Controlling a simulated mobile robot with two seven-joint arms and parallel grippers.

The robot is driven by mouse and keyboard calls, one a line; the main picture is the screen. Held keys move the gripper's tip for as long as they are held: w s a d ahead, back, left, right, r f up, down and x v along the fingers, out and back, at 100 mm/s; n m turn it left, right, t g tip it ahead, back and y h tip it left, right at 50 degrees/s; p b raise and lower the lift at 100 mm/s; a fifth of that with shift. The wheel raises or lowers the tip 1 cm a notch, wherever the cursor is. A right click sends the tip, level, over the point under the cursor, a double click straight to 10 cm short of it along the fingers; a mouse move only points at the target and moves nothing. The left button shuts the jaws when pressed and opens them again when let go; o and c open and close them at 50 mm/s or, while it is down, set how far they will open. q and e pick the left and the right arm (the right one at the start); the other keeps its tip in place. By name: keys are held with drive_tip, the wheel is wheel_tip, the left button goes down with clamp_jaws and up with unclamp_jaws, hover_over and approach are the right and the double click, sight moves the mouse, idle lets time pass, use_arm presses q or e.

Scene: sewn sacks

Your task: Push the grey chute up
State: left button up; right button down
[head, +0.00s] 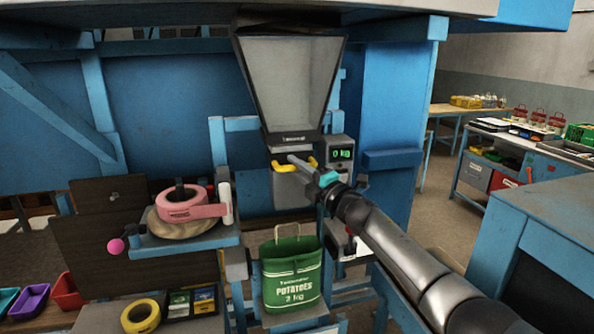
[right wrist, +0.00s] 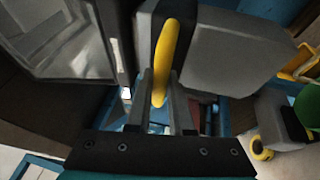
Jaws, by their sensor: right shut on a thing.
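The grey chute (head: 292,190) hangs below the large grey hopper (head: 290,85) in the head view, with yellow handle parts (head: 283,167) at its top. My right gripper (head: 302,164) reaches in from the right to these handles. In the right wrist view, the right gripper (right wrist: 160,92) has its two fingers on either side of a yellow handle (right wrist: 165,50) and is shut on it. A grey body (right wrist: 225,45), apparently the chute, lies beside the handle there. My fingers hide part of the handle in the head view. My left gripper is not in view.
A green potato sack (head: 293,275) stands open below the chute. A display box (head: 341,154) with green digits is close to the right. A blue shelf (head: 190,243) with a pink tape roll (head: 185,206) is at left. Blue frame posts surround the area.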

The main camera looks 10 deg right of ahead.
drive_tip(key=shift+r, duration=0.55)
drive_tip(key=c, duration=1)
unclamp_jaws()
drive_tip(key=shift+o, duration=1)
drive_tip(key=shift+f, duration=0.15)
drive_tip(key=shift+f, duration=0.1)
drive_tip(key=b+v, duration=0.1)
drive_tip(key=v, duration=1.4)
drive_tip(key=shift+f+b, duration=0.15)
drive_tip(key=shift+b, duration=0.2)
